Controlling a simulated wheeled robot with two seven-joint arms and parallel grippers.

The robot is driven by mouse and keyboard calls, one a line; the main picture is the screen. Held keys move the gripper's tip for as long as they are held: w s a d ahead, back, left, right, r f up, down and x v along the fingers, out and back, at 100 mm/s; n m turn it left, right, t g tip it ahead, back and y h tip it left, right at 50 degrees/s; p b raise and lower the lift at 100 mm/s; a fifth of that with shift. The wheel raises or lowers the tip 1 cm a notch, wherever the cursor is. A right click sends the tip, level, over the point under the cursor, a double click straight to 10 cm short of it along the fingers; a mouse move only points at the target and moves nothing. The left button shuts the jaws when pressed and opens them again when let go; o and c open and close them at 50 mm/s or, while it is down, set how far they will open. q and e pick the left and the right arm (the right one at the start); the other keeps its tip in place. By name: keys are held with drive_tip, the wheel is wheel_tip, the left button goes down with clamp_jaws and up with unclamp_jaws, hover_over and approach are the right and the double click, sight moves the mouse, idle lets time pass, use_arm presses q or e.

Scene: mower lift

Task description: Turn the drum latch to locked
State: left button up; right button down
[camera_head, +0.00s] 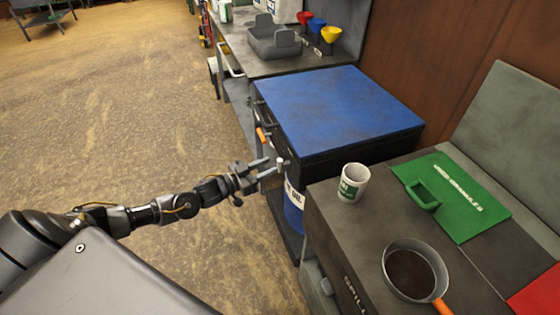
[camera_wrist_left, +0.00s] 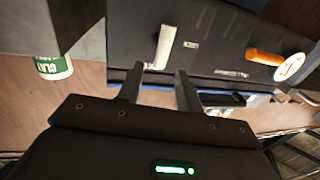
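A dark box with a blue top (camera_head: 340,108) stands over a blue drum (camera_head: 293,212) marked with white lettering. A pale lever (camera_head: 280,164), apparently the latch, is on the box's left side; it also shows in the left wrist view (camera_wrist_left: 164,46), standing out from the black face. An orange handle (camera_head: 262,134) is on the same side, and in the left wrist view (camera_wrist_left: 262,57) it has a white disc beside it. My left gripper (camera_head: 268,171) is at the pale lever, its fingers (camera_wrist_left: 160,75) apart, with the lever just ahead of the fingertips. Contact cannot be told.
A white and green mug (camera_head: 353,182), a pan (camera_head: 412,270) with an orange handle and a green item (camera_head: 450,197) are on the grey bench at right. A grey tray (camera_head: 275,40) and coloured funnels (camera_head: 317,25) are on the back bench.

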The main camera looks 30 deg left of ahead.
sight(279, 173)
use_arm(q)
drive_tip(key=shift+x, duration=2.7)
clamp_jaws()
